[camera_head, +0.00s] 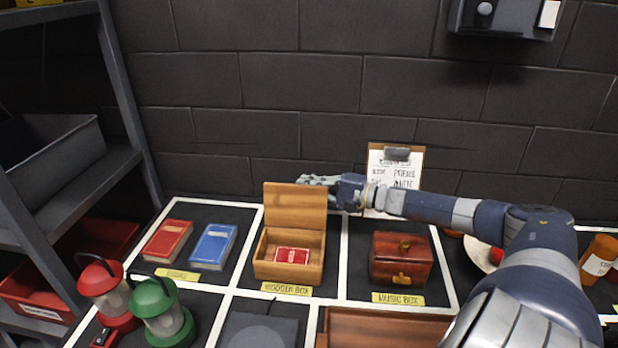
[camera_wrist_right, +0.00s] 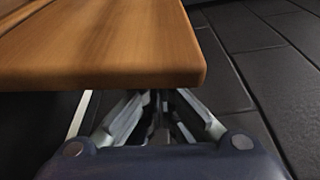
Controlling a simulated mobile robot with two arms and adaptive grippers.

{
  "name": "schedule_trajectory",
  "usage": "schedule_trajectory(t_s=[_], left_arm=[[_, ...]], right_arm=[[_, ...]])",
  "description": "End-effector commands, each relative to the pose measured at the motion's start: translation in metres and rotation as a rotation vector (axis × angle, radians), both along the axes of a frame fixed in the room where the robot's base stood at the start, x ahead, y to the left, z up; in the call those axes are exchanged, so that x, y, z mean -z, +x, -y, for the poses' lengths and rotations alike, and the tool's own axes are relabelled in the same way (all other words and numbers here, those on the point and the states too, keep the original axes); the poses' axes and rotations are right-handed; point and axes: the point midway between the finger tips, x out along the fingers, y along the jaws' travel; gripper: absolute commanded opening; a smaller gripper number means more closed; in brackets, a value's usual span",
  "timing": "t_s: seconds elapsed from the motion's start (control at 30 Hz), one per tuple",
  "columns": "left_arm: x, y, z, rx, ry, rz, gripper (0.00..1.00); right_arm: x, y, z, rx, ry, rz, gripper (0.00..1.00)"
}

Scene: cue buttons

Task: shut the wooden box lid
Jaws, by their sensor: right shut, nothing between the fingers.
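The wooden box (camera_head: 290,262) stands in its white-lined cell with a "WOODEN BOX" label in front. Its lid (camera_head: 295,208) is open, standing up at the back of the box. A red packet (camera_head: 291,255) lies inside the box. My right gripper (camera_head: 312,181) is shut and empty, at the upper right of the lid and partly behind it. In the right wrist view the lid (camera_wrist_right: 110,50) fills the upper left, just beyond the shut fingers (camera_wrist_right: 165,118). I cannot tell whether they touch it. My left gripper is not in view.
A music box (camera_head: 400,262) stands to the right, below my right forearm. Red and blue books (camera_head: 212,246) lie to the left. Red and green lanterns (camera_head: 163,310) stand front left. A clipboard (camera_head: 414,160) leans at the back near my right wrist. A dark block wall (camera_head: 330,80) rises behind.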

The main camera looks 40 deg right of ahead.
Motion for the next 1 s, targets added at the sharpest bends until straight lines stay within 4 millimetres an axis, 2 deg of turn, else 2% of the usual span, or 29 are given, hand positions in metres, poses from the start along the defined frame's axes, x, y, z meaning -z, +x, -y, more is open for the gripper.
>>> schedule_trajectory(t_s=[0.47,1.0], left_arm=[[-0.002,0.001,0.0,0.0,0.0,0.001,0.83],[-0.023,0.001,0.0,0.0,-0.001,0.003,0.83]], right_arm=[[-0.001,-0.002,-0.002,0.0,0.0,0.001,0.0],[-0.01,-0.006,-0.007,0.0,-0.075,0.062,0.0]])
